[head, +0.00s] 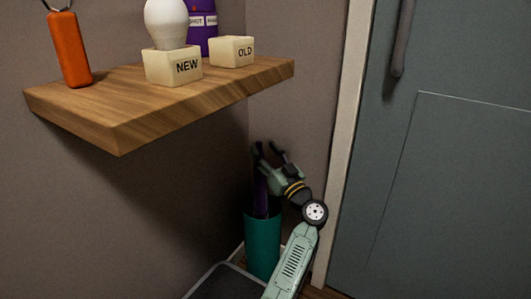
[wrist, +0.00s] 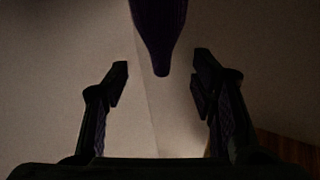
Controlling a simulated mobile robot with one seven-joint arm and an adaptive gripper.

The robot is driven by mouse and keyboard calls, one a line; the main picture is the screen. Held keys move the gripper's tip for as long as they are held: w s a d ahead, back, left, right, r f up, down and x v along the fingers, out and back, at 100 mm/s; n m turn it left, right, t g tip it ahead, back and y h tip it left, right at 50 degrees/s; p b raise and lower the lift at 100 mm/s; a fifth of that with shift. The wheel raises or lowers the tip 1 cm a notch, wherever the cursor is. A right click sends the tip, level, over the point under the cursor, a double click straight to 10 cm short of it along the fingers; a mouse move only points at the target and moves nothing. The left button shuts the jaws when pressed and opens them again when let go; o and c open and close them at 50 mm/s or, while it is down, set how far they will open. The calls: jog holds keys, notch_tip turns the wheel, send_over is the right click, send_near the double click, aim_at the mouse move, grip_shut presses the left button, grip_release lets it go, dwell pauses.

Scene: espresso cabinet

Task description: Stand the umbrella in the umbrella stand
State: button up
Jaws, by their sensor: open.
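The teal umbrella stand (head: 262,245) is on the floor in the corner, below the shelf. The dark purple umbrella (head: 261,192) is upright in it, its lower part hidden by the stand's wall. My gripper (head: 265,148) is beside the umbrella's upper part, above the stand, with its fingers apart. In the wrist view, the umbrella's dark tapered end (wrist: 161,45) shows at the top centre, in line with the gap between my open fingers (wrist: 161,65). Nothing is clasped. I cannot tell whether a finger touches the umbrella.
A wooden shelf (head: 190,95) juts out at upper left, holding an orange object (head: 69,50), a NEW box (head: 174,68) with a white bulb (head: 166,22), an OLD box (head: 231,51) and a purple container (head: 203,28). A grey-blue door (head: 450,180) stands right.

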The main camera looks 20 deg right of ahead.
notch_tip(320, 180, up, 10)
dwell(0.7)
dwell(0.4)
